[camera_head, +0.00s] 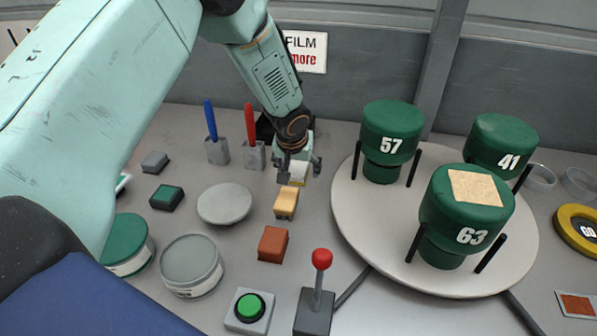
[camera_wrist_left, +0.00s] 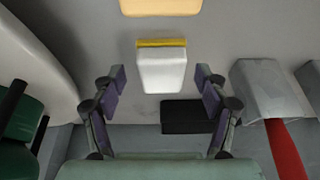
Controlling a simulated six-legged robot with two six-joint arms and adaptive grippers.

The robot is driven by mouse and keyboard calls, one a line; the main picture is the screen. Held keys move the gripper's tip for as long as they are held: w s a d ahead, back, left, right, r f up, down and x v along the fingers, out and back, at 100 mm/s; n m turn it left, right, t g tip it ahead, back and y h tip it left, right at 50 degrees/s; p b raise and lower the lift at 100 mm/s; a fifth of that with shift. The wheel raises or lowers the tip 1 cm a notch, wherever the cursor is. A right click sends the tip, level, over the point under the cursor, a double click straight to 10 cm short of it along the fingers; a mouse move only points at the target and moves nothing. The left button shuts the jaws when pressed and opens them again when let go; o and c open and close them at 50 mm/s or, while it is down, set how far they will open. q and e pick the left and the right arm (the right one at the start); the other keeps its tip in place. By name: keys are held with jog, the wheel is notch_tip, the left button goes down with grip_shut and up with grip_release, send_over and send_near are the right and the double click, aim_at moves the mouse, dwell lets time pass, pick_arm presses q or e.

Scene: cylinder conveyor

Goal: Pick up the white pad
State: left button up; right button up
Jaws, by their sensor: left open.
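The white pad (camera_wrist_left: 162,70) is a small white block with a yellow strip along one edge. It lies on the table in the left wrist view, between and slightly beyond my open left fingers (camera_wrist_left: 161,78), with a gap on each side. In the head view the pad (camera_head: 298,172) is partly hidden under my left gripper (camera_head: 300,171), which points down over it. The gripper is open and holds nothing. My right gripper does not show.
A tan pad (camera_head: 286,203) and a brown pad (camera_head: 273,244) lie nearer. Holders with a blue handle (camera_head: 210,120) and a red handle (camera_head: 249,124) stand left. A round turntable (camera_head: 350,222) with green numbered cylinders is close on the right. A red-knobbed lever (camera_head: 321,259) stands in front.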

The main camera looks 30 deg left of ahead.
aim_at(297, 169)
pick_arm(q)
jog(key=shift+w+a+f, duration=0.2)
jog(key=shift+c, duration=1.3)
jog(key=shift+s+d+r, duration=0.15)
jog(key=shift+r, duration=0.05)
jog(key=c, duration=0.6)
jog(key=shift+f, duration=0.1)
jog(key=c, duration=0.4)
notch_tip(297, 169, up, 10)
jog(key=shift+p, duration=0.8)
